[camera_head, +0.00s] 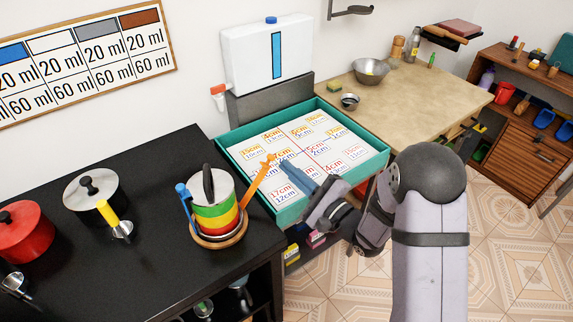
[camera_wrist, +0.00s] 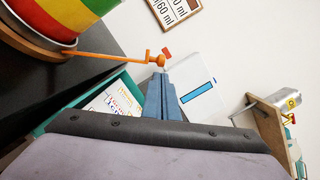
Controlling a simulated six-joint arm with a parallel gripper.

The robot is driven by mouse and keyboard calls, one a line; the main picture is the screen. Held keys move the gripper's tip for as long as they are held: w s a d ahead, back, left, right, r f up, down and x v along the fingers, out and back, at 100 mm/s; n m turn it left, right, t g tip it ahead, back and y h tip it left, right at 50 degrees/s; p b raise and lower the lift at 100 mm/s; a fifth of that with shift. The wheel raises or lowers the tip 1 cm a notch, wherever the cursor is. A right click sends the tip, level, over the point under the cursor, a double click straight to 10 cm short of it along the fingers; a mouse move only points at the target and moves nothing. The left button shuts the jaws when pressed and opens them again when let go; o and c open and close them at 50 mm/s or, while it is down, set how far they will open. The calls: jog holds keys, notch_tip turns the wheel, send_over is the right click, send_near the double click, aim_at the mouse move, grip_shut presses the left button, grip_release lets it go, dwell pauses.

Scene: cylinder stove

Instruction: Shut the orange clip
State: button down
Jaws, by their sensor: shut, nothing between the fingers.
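The orange clip (camera_head: 258,182) sticks out from the right side of a striped pot (camera_head: 216,212), slanting up and away to a knobbed end. In the wrist view the orange clip (camera_wrist: 110,55) runs from the pot's base to its knob near my fingertips. My gripper (camera_head: 284,164) is shut and empty, just right of the clip's knob in the head view. In the wrist view my gripper (camera_wrist: 159,76) has its tips just below the knob; I cannot tell whether they touch. A blue clip (camera_head: 184,196) stands upright against the pot's left side.
The pot sits on a round wooden base on the black counter (camera_head: 160,255). A teal tray (camera_head: 225,146) with number cards lies below my gripper. A red pot (camera_head: 25,230) and a steel pot (camera_head: 92,192) stand at left. A white tank (camera_head: 265,58) stands behind.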

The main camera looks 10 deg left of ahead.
jog(key=shift+a+r, duration=0.3)
jog(key=shift+a, duration=0.25)
jog(key=shift+s+a+r+n+p, duration=0.25)
jog(key=shift+r+n+p, duration=0.1)
jog(key=shift+n+p, duration=0.1)
jog(key=shift+s+r, duration=0.1)
jog(key=shift+r, duration=0.05)
jog(key=s+a+r+n+g+p, duration=0.1)
jog(key=s+a+r+n+p, duration=0.2)
jog(key=s+a+n, duration=0.3)
jog(key=shift+s+a+r, duration=0.2)
jog(key=shift+a+r, duration=0.1)
jog(key=shift+r, duration=0.15)
dwell(1.5)
